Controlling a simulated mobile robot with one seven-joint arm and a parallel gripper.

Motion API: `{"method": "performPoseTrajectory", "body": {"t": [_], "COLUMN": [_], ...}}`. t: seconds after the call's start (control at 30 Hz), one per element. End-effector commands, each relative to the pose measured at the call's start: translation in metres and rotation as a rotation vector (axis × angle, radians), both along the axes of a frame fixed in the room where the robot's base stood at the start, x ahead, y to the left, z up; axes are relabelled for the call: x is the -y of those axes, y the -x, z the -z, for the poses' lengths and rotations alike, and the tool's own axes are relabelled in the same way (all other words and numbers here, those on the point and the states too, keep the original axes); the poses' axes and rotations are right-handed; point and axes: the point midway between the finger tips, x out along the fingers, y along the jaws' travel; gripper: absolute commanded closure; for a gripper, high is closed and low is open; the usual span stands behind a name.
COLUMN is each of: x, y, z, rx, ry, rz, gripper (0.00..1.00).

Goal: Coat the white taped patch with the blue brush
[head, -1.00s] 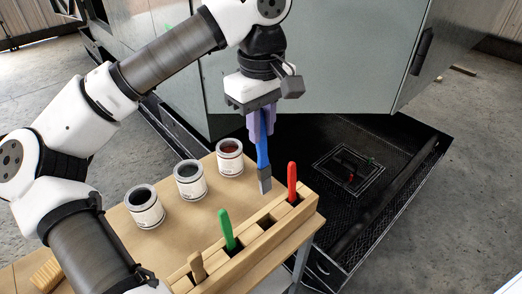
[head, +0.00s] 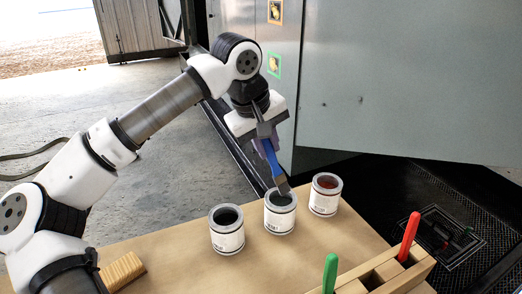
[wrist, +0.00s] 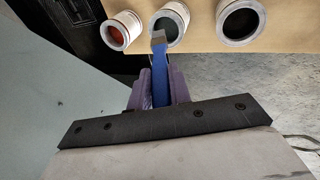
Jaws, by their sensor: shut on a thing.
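My gripper (head: 266,142) is shut on the blue brush (head: 271,160), which hangs tilted with its bristles down. The bristle end is at the mouth of the middle can (head: 281,222); whether it is inside or just above cannot be told. In the wrist view the blue handle (wrist: 159,84) sits between my purple fingers, and the bristle end overlaps the near rim of the middle can (wrist: 178,13). On the grey wall are an orange-framed patch (head: 275,11) and a green-framed patch (head: 274,64). No white-taped patch is clear on that wall.
A can with dark contents (head: 227,238) stands left of the middle can, and one with reddish contents (head: 325,202) right. A wooden holder (head: 386,272) carries a red brush (head: 409,236) and a green one (head: 330,273).

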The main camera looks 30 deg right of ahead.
Motion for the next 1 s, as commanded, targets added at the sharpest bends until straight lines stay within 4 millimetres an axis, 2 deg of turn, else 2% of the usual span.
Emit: {"method": "performPoseTrajectory", "body": {"t": [0.27,0.73,1.0], "x": [0.003,0.003,0.003], "y": [-0.002,-0.002,-0.002], "z": [0.010,0.056,0.063], "rx": [0.004,0.002,0.002], "ry": [0.011,0.010,0.010], "rz": [0.012,0.010,0.010], "gripper": [1.00,1.00,1.00]}}
